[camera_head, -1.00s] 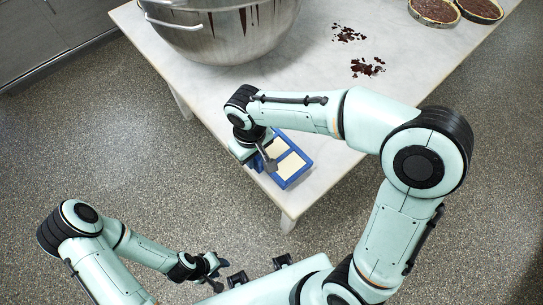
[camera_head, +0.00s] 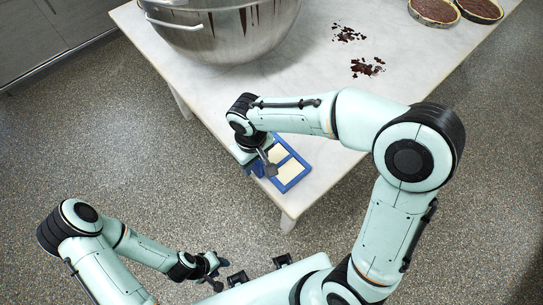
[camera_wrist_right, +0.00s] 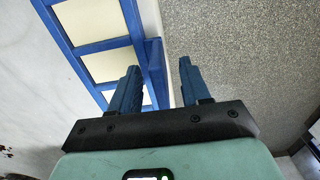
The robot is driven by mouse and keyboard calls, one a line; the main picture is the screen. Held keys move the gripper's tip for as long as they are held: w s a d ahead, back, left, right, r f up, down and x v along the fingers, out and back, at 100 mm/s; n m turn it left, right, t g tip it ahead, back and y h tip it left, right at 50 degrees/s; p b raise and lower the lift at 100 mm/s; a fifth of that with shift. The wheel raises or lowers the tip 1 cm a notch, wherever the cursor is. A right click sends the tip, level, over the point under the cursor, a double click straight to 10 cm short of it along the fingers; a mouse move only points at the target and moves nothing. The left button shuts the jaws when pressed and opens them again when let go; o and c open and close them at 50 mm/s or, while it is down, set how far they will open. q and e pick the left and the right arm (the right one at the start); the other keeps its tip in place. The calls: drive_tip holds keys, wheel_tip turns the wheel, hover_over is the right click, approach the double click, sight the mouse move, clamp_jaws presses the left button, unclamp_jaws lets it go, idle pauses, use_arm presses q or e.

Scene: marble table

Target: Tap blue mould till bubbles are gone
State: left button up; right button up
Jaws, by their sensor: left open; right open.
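The blue mould (camera_head: 303,176) is at the near corner of the marble table, with pale cream filling in its compartments. Its blue frame (camera_wrist_right: 100,46) also shows in the right wrist view. My right gripper (camera_head: 257,170) is at the mould's near-left side. In the right wrist view its two blue fingers (camera_wrist_right: 158,66) are apart, with the mould's edge between them; I cannot tell if they touch it. Bubbles are too small to make out. My left gripper (camera_head: 215,268) is open and empty, low over the floor, away from the table.
A large steel bowl (camera_head: 218,42) with dark streaks stands on the marble table (camera_head: 335,100). Chocolate shavings (camera_head: 366,68) lie to its right. Two dark tarts (camera_head: 434,12) are at the far right. The table's near edge is close to the mould.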

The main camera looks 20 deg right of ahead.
use_arm(q)
drive_tip(key=shift+w+r+p, duration=0.65)
drive_tip(key=shift+w+r, duration=0.1)
drive_tip(key=shift+r, duration=0.15)
use_arm(e)
wheel_tip(320, 180, up, 12)
